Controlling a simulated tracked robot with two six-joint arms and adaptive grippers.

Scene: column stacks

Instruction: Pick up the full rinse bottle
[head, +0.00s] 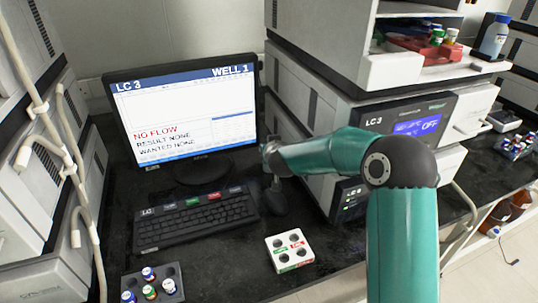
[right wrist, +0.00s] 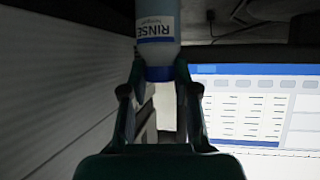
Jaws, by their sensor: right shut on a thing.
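The rinse bottle (right wrist: 158,28) is in the right wrist view, upside down in the picture, with a white label reading RINSE and a blue cap. My right gripper (right wrist: 159,72) is shut on it at the cap end, one finger on each side. Whether the bottle is full cannot be told. In the head view my right arm reaches left in front of the LC 3 unit, and I cannot make out the held bottle there. Another bottle (head: 495,37) with a blue cap stands in a black holder at the upper right. My left gripper is not in view.
The LC 3 monitor (head: 190,112) reads NO FLOW, with a keyboard (head: 195,219) before it. A white block with holes (head: 289,251) and a grey vial rack (head: 172,270) lie on the dark bench. Instrument stacks flank the bench; hoses (head: 45,110) hang at left.

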